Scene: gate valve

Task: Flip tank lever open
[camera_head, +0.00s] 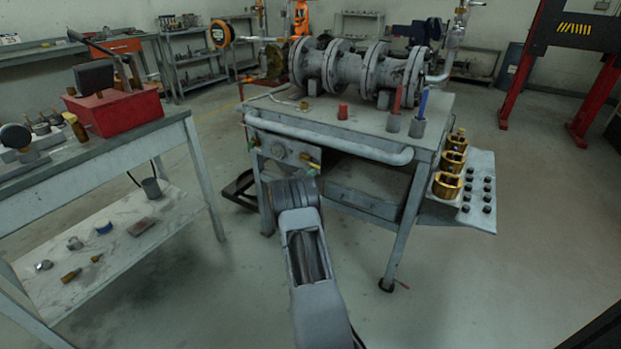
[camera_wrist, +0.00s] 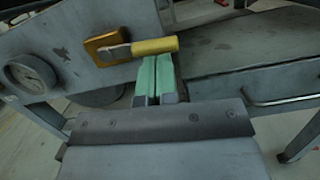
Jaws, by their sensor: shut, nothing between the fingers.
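A lever with a yellow handle (camera_wrist: 155,46) sits on a brass valve body (camera_wrist: 104,47) on a grey panel in the wrist view. The handle points right, nearly level and slightly raised at its tip. My gripper (camera_wrist: 155,72) is shut and empty, its green fingertips together just below the handle in the picture. I cannot tell whether they touch it. In the head view the yellow lever (camera_head: 309,160) shows small on the front of the valve table, just beyond my arm. My gripper is mostly hidden there behind my arm.
A round gauge (camera_wrist: 30,72) is left of the lever. The valve table (camera_head: 441,117) carries a large flanged pipe assembly (camera_head: 357,68), with a grey pipe rail (camera_head: 335,138) along its front above the lever. A workbench (camera_head: 150,130) stands at left. The floor at right is clear.

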